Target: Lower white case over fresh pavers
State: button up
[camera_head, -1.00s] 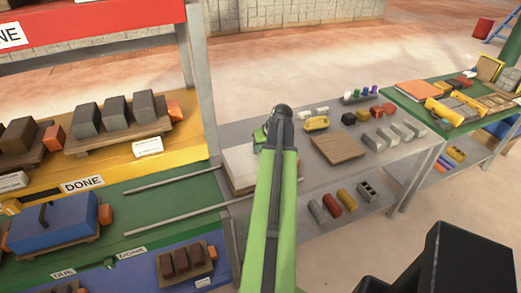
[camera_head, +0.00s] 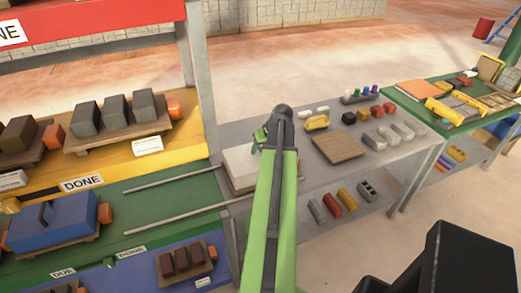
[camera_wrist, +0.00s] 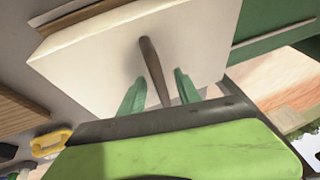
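The white case (camera_head: 240,162) is at the left end of the grey table, apparently on a wooden board (camera_head: 238,189). In the wrist view the white case (camera_wrist: 100,55) fills the upper middle, with a brown bar handle (camera_wrist: 150,65) on its face. My gripper (camera_wrist: 160,74) has its two green fingers apart, one on each side of the handle, with a gap visible on the right. In the head view my gripper (camera_head: 259,139) is at the case's right side, partly hidden by my arm. Any pavers under the case are hidden.
Two rails (camera_head: 175,180) cross the green shelf (camera_head: 150,205) on the left. A blue case (camera_head: 52,222) stands there. Dark pavers (camera_head: 115,110) sit on the yellow shelf.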

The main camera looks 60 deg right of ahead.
jog(key=p+v, duration=1.5)
jog(key=v, duration=0.2)
jog(key=shift+r, duration=0.2)
jog(key=shift+f, duration=0.1)
